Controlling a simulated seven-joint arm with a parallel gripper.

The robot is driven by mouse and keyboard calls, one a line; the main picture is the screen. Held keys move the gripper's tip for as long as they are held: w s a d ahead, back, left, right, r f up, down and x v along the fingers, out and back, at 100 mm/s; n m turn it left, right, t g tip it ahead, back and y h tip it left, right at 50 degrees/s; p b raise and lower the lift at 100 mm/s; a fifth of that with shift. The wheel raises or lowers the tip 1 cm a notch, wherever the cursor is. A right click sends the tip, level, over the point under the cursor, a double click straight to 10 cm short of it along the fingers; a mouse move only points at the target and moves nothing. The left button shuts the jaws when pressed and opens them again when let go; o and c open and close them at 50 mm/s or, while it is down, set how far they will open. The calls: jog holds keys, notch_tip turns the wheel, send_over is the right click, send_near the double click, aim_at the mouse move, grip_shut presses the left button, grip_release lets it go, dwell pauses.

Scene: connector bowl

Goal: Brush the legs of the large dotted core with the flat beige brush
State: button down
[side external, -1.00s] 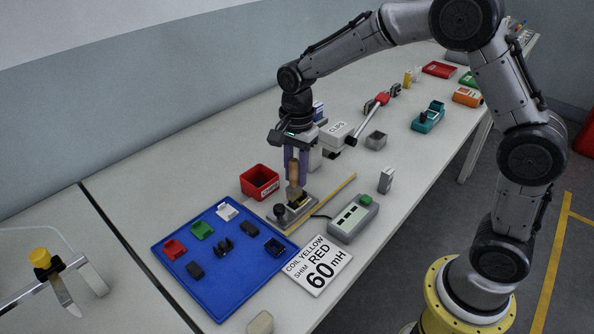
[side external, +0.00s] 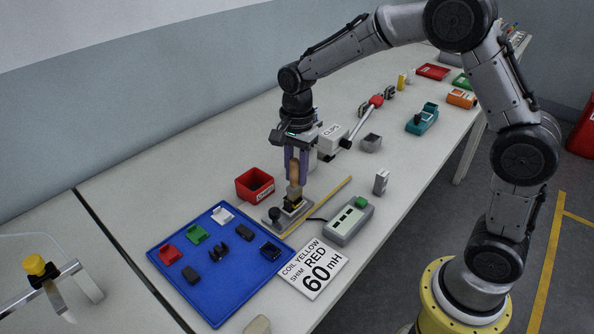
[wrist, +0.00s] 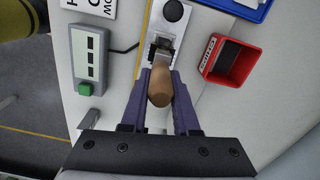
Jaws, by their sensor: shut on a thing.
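My gripper (side external: 297,170) is shut on the brush (side external: 295,174), holding it upright by its tan wooden handle. The handle (wrist: 160,86) also shows between the fingers in the wrist view. The brush's lower end is just above or on a small dark and yellow piece (side external: 292,204) in the grey metal fixture (side external: 300,212); I cannot tell if they touch. This piece may be the core, but its dots and legs cannot be made out. The fixture has a black knob (side external: 274,214), also in the wrist view (wrist: 173,11).
A red bin (side external: 254,186) stands behind left of the fixture. A blue tray (side external: 215,305) with several small parts lies at front left. A grey meter (side external: 348,222) and a label card (side external: 313,268) lie to the right. A yellow strip (side external: 325,203) runs beside the fixture.

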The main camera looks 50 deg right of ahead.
jog(key=shift+a, duration=0.95)
jog(key=shift+d, duration=0.2)
jog(key=shift+d, duration=1.05)
notch_tip(320, 180, up, 9)
dwell(0.3)
jog(key=shift+f, duration=0.1)
dwell(0.4)
jog(key=shift+a+f, duration=0.4)
jog(key=shift+f, duration=0.85)
jog(key=shift+a+f, duration=0.45)
jog(key=shift+f, duration=0.75)
jog(key=shift+a+f, duration=0.4)
jog(key=shift+f, duration=0.85)
jog(key=shift+f, duration=0.7)
